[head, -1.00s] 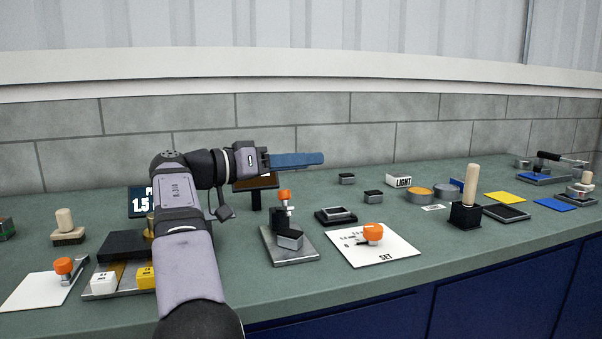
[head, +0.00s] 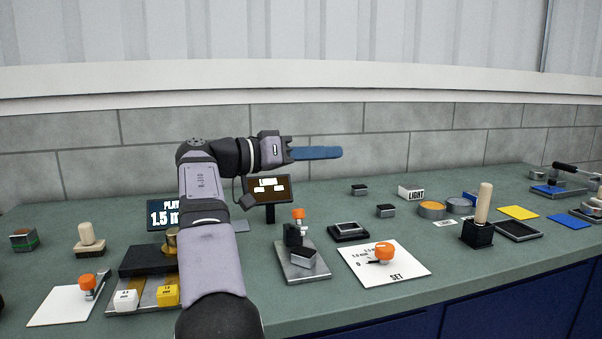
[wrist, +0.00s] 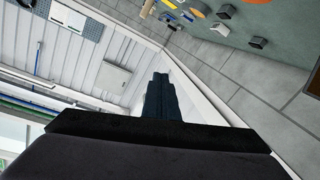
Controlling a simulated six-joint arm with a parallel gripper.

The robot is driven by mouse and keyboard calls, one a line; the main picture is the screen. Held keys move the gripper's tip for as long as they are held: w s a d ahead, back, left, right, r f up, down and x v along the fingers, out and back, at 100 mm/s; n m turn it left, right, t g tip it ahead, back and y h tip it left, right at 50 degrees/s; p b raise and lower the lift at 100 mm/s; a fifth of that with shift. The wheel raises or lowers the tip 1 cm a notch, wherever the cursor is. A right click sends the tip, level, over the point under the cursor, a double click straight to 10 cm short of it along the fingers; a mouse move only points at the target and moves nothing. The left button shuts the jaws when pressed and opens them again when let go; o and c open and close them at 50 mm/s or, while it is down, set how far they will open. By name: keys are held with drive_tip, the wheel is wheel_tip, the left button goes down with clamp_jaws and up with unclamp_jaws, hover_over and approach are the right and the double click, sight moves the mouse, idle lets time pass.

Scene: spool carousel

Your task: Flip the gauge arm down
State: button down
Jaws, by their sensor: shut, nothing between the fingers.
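My gripper (head: 328,153) has blue fingers shut together and empty. It is held above the back of the bench, pointing right, in front of the block wall. In the wrist view the dark fingers (wrist: 160,95) also lie together, pointing at the wall and white ledge. A small gauge-like device (head: 297,241) with an orange knob and a black post stands on a metal plate, below and apart from my gripper. A tilted grey block sits at its front. I cannot tell for sure which part is the gauge arm or how it stands.
A white SET card (head: 404,277) with an orange-knobbed pointer (head: 384,253) lies to the right. A brown-framed screen (head: 281,181) stands behind the device. A wooden-handled stamp (head: 483,205) stands farther right. A dark display (head: 165,214) is behind my arm at left.

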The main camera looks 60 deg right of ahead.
drive_tip(key=s+d+r+m+g+y+p, duration=0.1)
drive_tip(key=s+d+r+y+p, duration=0.1)
drive_tip(key=s+r+p, duration=0.6)
drive_tip(key=s+d+r+m+y+p, duration=0.1)
drive_tip(key=d+r+p, duration=0.1)
drive_tip(key=r+p, duration=0.7)
drive_tip(key=s+d+r+g+y+p, duration=0.15)
drive_tip(key=s+r+p, duration=0.35)
drive_tip(key=p, duration=0.7)
drive_tip(key=w+a+f+n+t+y+p, duration=0.1)
drive_tip(key=w+f+n+t+y+p, duration=0.15)
drive_tip(key=f+t, duration=0.2)
drive_tip(key=w+a+f+n+t+y+p, duration=0.1)
drive_tip(key=w+f+t+y+p, duration=0.1)
drive_tip(key=f+t+y+p, duration=0.3)
drive_tip(key=w+a+f+n+t, duration=0.2)
drive_tip(key=w+a+f+n, duration=0.1)
drive_tip(key=w+n, duration=0.2)
drive_tip(key=w+a+f+n+t+y, duration=0.1)
drive_tip(key=w+a+f+n+t, duration=0.1)
drive_tip(key=w, duration=0.7)
drive_tip(key=a+f+n, duration=0.1)
drive_tip(key=a+n, duration=0.1)
drive_tip(key=n, duration=0.1)
drive_tip(key=shift+f+b, duration=0.25)
drive_tip(key=shift+b, duration=0.15)
drive_tip(key=shift+f+n, duration=0.15)
drive_tip(key=shift+n, duration=0.1)
